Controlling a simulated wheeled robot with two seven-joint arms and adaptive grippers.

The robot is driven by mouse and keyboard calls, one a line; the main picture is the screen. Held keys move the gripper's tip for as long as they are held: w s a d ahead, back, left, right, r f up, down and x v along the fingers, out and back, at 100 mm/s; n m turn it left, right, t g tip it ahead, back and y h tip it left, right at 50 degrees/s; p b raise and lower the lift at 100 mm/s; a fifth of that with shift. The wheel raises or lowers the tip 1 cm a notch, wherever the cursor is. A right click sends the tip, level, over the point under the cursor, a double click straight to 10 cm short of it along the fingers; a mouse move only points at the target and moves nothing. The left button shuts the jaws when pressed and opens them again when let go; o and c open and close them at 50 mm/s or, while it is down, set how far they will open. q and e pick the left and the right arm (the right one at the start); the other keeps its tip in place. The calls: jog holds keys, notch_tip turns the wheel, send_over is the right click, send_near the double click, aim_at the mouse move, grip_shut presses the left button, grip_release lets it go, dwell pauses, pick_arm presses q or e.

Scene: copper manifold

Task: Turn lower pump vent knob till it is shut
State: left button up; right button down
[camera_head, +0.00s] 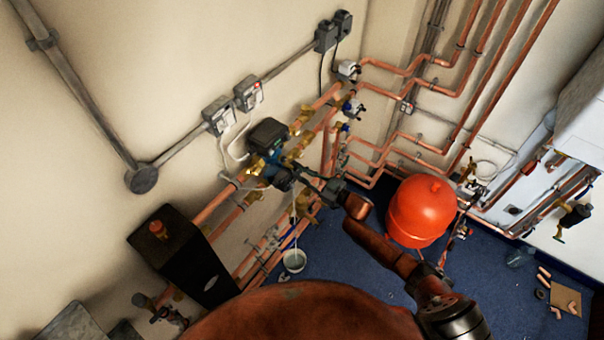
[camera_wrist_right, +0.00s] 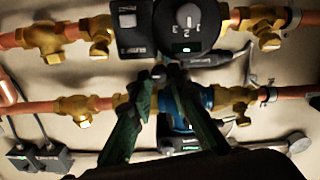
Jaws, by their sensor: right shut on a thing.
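Two pumps sit on the copper pipes by the wall. In the head view one has a black box-like head (camera_head: 268,134), and the lower pump (camera_head: 279,178) is just below it. My right gripper (camera_head: 300,174) reaches the lower pump from the right. In the right wrist view, my right gripper (camera_wrist_right: 160,76) has its dark green fingers closed together at the tips on a small grey knob (camera_wrist_right: 158,70), mostly hidden between them. A black pump face with a numbered dial (camera_wrist_right: 188,18) is just above the tips, and a blue pump body (camera_wrist_right: 206,97) lies behind the fingers. My left gripper is not in view.
Brass valves (camera_wrist_right: 75,108) and copper pipes crowd both sides of the pumps. A red vessel (camera_head: 421,211) stands right of my right forearm.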

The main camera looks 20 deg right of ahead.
pick_arm(q)
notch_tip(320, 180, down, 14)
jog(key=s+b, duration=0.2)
jog(key=b, duration=1.1)
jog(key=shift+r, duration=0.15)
pick_arm(e)
jog(key=shift+a+f+n, duration=0.1)
jog(key=shift+f+n, duration=0.05)
jog(key=shift+n, duration=9.05)
pick_arm(q)
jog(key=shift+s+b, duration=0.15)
jog(key=shift+b, duration=0.2)
pick_arm(e)
jog(key=c, duration=1.8)
grip_release()
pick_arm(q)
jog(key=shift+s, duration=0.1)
